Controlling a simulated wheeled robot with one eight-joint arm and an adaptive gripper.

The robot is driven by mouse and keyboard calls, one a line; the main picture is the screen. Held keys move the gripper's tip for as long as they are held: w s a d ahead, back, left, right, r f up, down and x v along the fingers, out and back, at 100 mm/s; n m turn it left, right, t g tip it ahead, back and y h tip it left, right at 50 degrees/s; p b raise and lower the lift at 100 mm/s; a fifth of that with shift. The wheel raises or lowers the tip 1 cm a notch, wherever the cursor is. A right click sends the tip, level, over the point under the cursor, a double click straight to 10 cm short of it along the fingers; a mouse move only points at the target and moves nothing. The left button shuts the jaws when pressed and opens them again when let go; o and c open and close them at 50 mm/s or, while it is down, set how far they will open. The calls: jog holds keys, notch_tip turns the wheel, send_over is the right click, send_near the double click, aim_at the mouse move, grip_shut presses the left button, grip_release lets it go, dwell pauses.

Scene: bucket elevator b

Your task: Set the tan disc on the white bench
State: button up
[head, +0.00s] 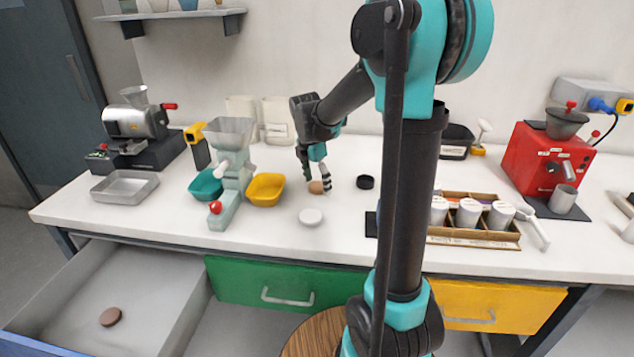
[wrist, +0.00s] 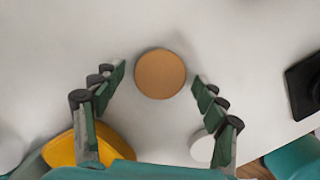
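The tan disc (head: 316,187) lies flat on the white bench (head: 345,225), near the middle. In the wrist view the tan disc (wrist: 160,74) is centred between my fingertips, with a gap on each side. My gripper (head: 319,190) points down over it and is open; the wrist view also shows its spread fingers (wrist: 159,75). No contact with the disc shows.
A white disc (head: 311,217) and a black disc (head: 365,182) lie close by. A yellow tray (head: 265,189) and a hopper machine (head: 232,165) stand left. A wooden rack (head: 470,237) is right. A brown disc (head: 110,317) lies in the open drawer.

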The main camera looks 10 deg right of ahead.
aim_at(312, 188)
notch_tip(312, 188, up, 12)
jog(key=a, duration=0.1)
jog(key=shift+s+a, duration=0.3)
jog(key=shift+s, duration=0.1)
dwell(0.4)
